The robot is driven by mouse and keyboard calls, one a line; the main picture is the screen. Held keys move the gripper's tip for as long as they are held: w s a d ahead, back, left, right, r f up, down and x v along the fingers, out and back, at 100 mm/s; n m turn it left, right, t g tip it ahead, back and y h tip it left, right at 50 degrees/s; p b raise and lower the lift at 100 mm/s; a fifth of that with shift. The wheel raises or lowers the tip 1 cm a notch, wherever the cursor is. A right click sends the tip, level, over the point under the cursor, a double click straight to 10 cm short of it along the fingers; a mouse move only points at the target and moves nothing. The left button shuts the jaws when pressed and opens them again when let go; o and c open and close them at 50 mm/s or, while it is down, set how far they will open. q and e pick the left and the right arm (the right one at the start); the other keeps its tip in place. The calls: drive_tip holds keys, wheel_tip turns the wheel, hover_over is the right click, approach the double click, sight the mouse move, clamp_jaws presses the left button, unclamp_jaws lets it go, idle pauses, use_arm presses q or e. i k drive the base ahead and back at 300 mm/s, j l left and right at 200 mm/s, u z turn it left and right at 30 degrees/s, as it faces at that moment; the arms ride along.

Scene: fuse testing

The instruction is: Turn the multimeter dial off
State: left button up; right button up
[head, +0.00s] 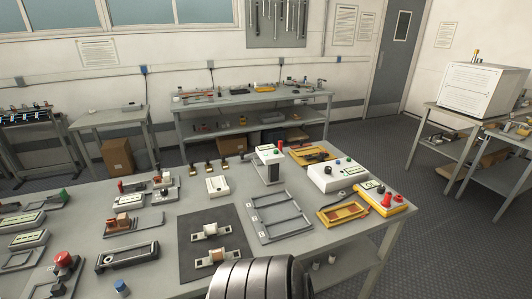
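A yellow device with a small pale display, which looks like the multimeter (377,195), lies at the right end of the near workbench (180,268). It has red knobs or plugs at its front right and a small dark round part near its display. The dial's setting is too small to read. Neither of my grippers is in view. A dark ribbed metal part, probably one of my arm links, shows at the bottom centre.
A white box with buttons (338,176) stands just behind the yellow device. A yellow tray (343,213) lies to its left, then a grey frame (279,218). A dark mat (200,242) holds two fuse-like parts. Floor right of the bench is clear.

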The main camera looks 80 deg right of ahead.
sight(381, 190)
drive_tip(key=z, duration=3.8)
drive_tip(key=i+l, duration=0.1)
drive_tip(key=l, duration=0.45)
